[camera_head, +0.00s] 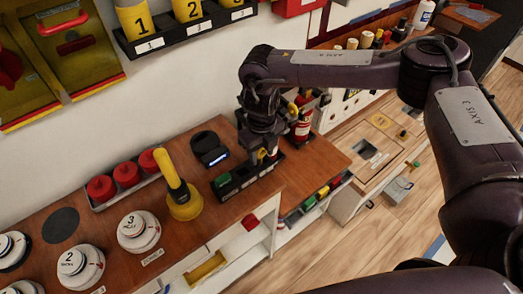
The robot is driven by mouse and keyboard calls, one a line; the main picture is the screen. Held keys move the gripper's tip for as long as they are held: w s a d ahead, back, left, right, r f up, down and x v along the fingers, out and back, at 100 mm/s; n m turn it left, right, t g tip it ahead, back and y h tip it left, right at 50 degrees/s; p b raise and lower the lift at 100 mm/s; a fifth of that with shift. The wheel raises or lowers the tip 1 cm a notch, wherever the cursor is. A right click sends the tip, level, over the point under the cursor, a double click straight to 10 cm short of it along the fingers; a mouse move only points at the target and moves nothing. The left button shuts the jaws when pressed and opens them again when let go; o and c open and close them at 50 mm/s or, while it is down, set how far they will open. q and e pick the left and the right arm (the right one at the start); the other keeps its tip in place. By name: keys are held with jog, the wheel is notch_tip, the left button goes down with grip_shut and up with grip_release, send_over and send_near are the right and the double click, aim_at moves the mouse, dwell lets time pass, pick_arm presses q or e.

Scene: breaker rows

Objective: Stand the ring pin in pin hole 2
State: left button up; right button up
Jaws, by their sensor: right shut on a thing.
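My right gripper (265,152) points down over a black rack (247,180) near the wooden counter's right part. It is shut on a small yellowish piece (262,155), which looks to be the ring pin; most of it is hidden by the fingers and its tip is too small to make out. I cannot tell whether it touches the rack. I cannot pick out pin hole 2. My left gripper is not in view.
A green block (222,181) sits in the rack's left end. A yellow-handled tool (180,190), a black device (209,148) and red knobs (127,174) stand to the left. A red extinguisher (301,127) stands close behind the gripper. Bare counter (312,167) lies to the right.

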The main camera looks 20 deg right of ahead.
jog(key=o, duration=1.1)
jog(key=shift+c, duration=0.2)
jog(key=shift+r, duration=0.35)
notch_tip(320, 180, up, 7)
jog(key=shift+r+b, duration=0.1)
jog(key=shift+b, duration=0.65)
